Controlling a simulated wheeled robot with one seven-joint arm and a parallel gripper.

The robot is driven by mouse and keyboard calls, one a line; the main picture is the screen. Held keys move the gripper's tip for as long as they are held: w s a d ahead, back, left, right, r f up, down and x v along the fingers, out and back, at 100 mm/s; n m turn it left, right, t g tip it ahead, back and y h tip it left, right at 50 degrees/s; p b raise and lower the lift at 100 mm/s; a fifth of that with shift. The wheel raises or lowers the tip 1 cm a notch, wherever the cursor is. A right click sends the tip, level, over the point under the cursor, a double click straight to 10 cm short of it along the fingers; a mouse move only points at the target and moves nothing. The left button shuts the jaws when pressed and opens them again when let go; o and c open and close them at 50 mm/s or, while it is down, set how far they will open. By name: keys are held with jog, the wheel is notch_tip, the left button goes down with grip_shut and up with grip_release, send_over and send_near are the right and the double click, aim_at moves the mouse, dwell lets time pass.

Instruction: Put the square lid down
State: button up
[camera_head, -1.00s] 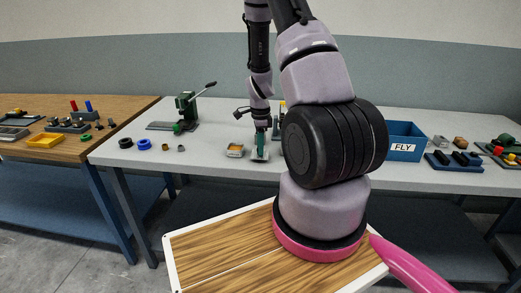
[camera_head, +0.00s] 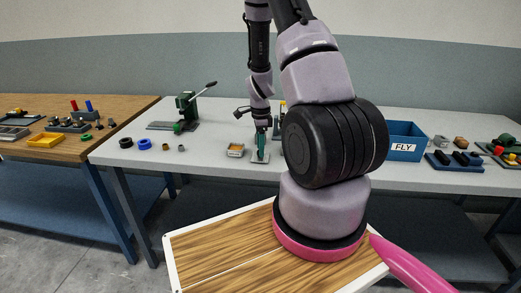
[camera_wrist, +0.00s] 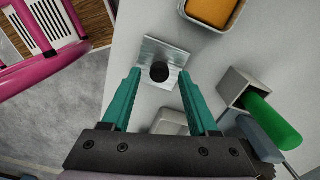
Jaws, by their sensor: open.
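The square lid (camera_wrist: 147,58) is a shiny metal plate with a black round knob in its middle. In the wrist view it lies flat on the light grey table, close to the table's edge. My gripper (camera_wrist: 160,74) is open, its teal fingers apart on either side of the knob, with a gap to each side. In the head view my gripper (camera_head: 261,158) points down over the front part of the table, and the lid (camera_head: 258,161) shows as a small pale plate at the fingertips.
A tray with orange contents (camera_wrist: 210,12) stands close beside the lid. A grey metal holder (camera_wrist: 236,86) and a green cylinder (camera_wrist: 272,120) are to the right. A blue FLY bin (camera_head: 404,149) and a green press (camera_head: 187,108) stand farther off.

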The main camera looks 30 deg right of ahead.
jog(key=s+a+r+n+t+y, duration=0.1)
jog(key=s+a+r+n+t, duration=0.2)
jog(key=r, duration=1.2)
jog(key=s+a+r+n, duration=0.2)
jog(key=a+r+n, duration=0.3)
jog(key=r, duration=1)
jog(key=s+a+r+n+t, duration=0.2)
jog(key=s+r+n, duration=0.3)
jog(key=s, duration=0.2)
jog(key=s+a+r+n+t+y, duration=0.1)
jog(key=s+a+r+n+t, duration=0.1)
jog(key=s, duration=0.5)
notch_tip(320, 180, up, 4)
jog(key=a+n, duration=0.1)
jog(key=n, duration=0.1)
jog(key=shift+s+a+n, duration=0.25)
jog(key=shift+s+n, duration=0.1)
jog(key=shift+n, duration=0.05)
